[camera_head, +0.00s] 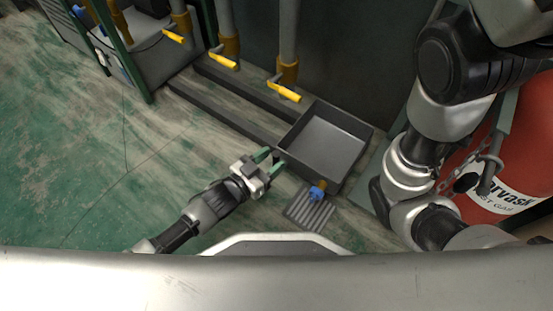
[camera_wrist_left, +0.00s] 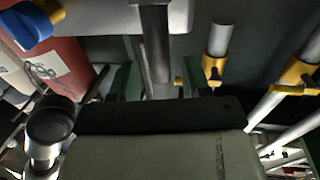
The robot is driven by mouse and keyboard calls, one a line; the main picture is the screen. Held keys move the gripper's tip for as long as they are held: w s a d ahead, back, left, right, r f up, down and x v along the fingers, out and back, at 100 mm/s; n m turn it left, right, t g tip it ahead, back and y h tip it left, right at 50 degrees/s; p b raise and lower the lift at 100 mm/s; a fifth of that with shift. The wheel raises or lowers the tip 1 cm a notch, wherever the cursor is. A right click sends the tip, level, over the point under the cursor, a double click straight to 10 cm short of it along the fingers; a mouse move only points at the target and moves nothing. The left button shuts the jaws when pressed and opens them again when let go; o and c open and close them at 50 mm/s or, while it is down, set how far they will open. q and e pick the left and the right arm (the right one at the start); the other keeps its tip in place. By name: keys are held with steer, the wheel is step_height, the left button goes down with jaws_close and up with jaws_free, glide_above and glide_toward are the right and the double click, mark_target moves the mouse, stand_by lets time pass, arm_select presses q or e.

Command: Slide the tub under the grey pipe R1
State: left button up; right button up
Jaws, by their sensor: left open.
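The tub (camera_head: 348,168) is a dark grey open square tray on the floor, with a blue-handled valve (camera_head: 318,190) at its near side. My left gripper (camera_head: 270,158) is at the tub's left corner, its green fingers apart. In the left wrist view the tub's wall (camera_wrist_left: 155,45) runs between the open fingers (camera_wrist_left: 155,80); I cannot tell whether they touch it. Several grey pipes with yellow-handled valves stand behind; the nearest pipe (camera_head: 288,35) comes down just behind the tub's left back. No R1 label is legible. My right gripper is out of view.
Dark rails (camera_head: 235,115) run along the floor left of the tub. A ribbed grate (camera_head: 310,210) lies in front of it. A red cylinder (camera_head: 485,175) with a chain stands at the right, beside my right arm. The green floor (camera_head: 70,170) at the left is clear.

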arm_select(q)
steer(key=shift+b+x, duration=0.3)
steer(key=shift+x, duration=0.75)
jaws_close()
